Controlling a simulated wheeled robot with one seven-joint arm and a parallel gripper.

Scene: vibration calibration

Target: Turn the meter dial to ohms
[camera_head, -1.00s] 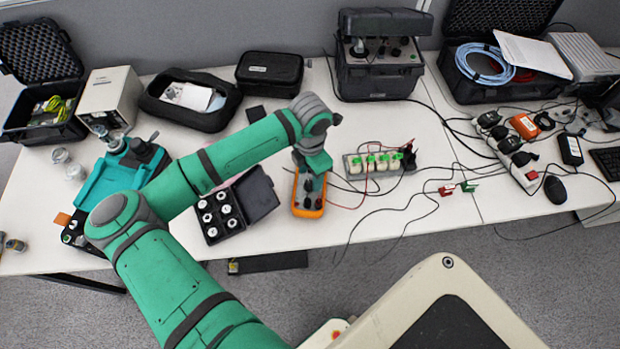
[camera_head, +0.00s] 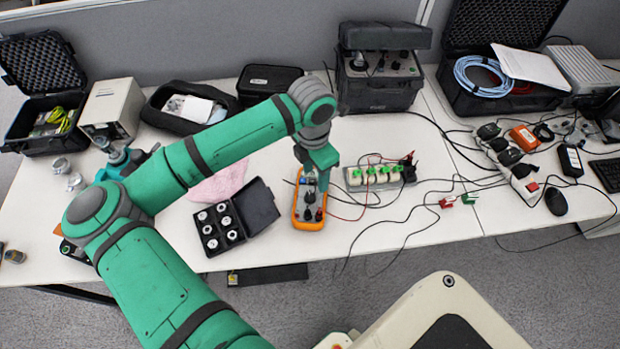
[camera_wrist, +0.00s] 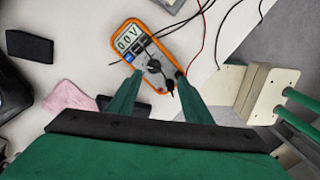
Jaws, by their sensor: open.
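The orange-rimmed meter (camera_head: 309,205) lies on the white table in the head view, with leads plugged into its lower end. In the wrist view the meter (camera_wrist: 131,38) shows "00V" on its display, and its dark dial (camera_wrist: 154,66) lies between and just beyond my fingertips. My gripper (camera_head: 322,183) is above the meter, pointing down, and covers part of it in the head view. In the wrist view my gripper (camera_wrist: 158,76) is open, with one green finger on each side of the dial. I cannot tell whether the fingers touch the dial or meter.
An open black case of white-topped weights (camera_head: 221,228) sits left of the meter. A strip with green terminals (camera_head: 375,177) stands to the right, with loose cables around it. A pink cloth (camera_head: 220,183) lies behind the weights.

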